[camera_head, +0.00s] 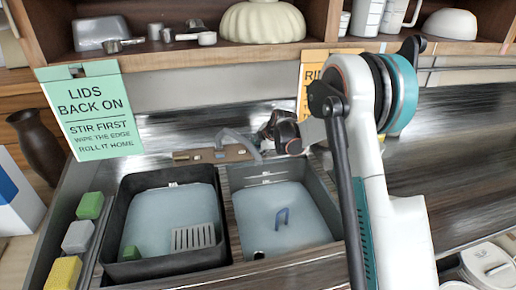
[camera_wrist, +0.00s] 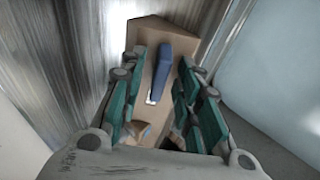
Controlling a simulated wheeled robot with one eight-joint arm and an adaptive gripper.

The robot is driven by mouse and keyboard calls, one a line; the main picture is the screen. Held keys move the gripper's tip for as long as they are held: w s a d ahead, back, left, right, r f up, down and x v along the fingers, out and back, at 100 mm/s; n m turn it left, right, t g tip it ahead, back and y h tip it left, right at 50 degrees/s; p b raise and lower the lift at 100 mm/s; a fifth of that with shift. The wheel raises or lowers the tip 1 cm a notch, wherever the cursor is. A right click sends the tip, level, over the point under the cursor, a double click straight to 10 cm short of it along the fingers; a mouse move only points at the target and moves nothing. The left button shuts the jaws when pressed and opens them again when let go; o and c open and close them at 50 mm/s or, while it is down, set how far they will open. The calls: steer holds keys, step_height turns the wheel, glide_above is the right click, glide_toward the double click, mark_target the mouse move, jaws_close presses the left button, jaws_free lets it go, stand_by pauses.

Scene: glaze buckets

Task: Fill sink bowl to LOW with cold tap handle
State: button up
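The sink has two basins. The left basin (camera_head: 112,215) is dark-walled and holds a white slotted rack (camera_head: 193,237) and a green block. The right basin (camera_head: 318,185) has pale marks on its back wall, a blue hooked piece (camera_head: 282,217) and a small dark spot on its pale floor.
Green, grey and yellow sponges (camera_head: 78,237) line the left rim. A green sign (camera_head: 92,108) and an orange sign (camera_head: 312,75) hang below a shelf (camera_head: 210,50) of bowls and cups. The counter at right (camera_head: 460,150) is clear.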

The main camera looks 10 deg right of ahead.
mark_target(258, 148)
step_height(258, 148, up, 10)
stand_by(0.6)
